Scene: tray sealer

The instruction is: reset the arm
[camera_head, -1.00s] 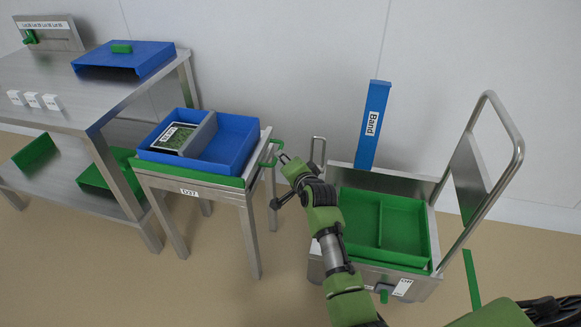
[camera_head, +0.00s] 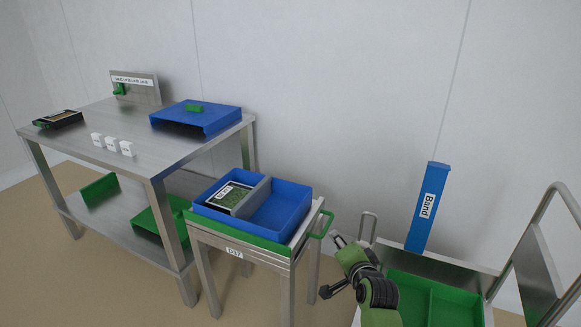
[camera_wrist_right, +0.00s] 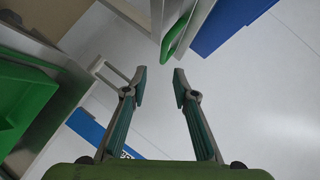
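My right gripper (camera_head: 330,265) is open and empty between the small D37 table (camera_head: 232,252) and the cart with a green tray (camera_head: 406,284). In the right wrist view its two fingers (camera_wrist_right: 159,76) stand apart with nothing between them. A green handle (camera_head: 321,226) on the D37 table is close to the fingertips; in the wrist view this handle (camera_wrist_right: 176,42) lies just beyond them, apparently apart. My left gripper is not in view.
A blue divided tray (camera_head: 283,216) with a labelled pack (camera_head: 229,196) sits on the D37 table. A blue "Band" post (camera_head: 427,207) and a metal loop (camera_head: 367,224) stand near my arm. A steel bench (camera_head: 130,166) is at left.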

